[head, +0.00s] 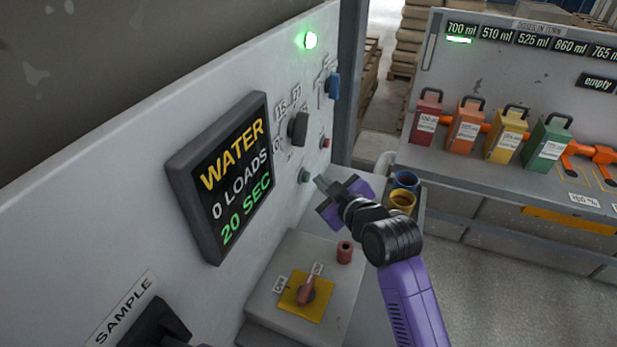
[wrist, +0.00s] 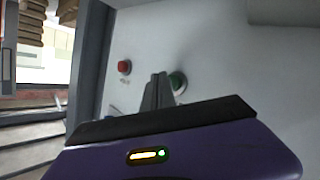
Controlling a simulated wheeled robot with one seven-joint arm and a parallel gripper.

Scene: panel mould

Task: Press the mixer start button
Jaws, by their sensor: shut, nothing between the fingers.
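A round green button (head: 304,176) sits low on the grey wall panel, right of the display. In the wrist view the green button (wrist: 179,82) is partly hidden by my fingertips. A red button (head: 325,142) is above and to the right of it; it also shows in the wrist view (wrist: 124,67), left of the fingers. My gripper (head: 319,181) is shut and empty, its tips pointing at the panel just right of the green button. In the wrist view the gripper (wrist: 158,82) overlaps the green button's left edge. I cannot tell whether they touch.
The display (head: 225,180) reads WATER, 0 LOADS, 20 SEC. A black selector knob (head: 298,128), a blue switch (head: 333,86) and a lit green lamp (head: 310,41) are on the panel. Coloured canisters (head: 467,128) stand on the right bench.

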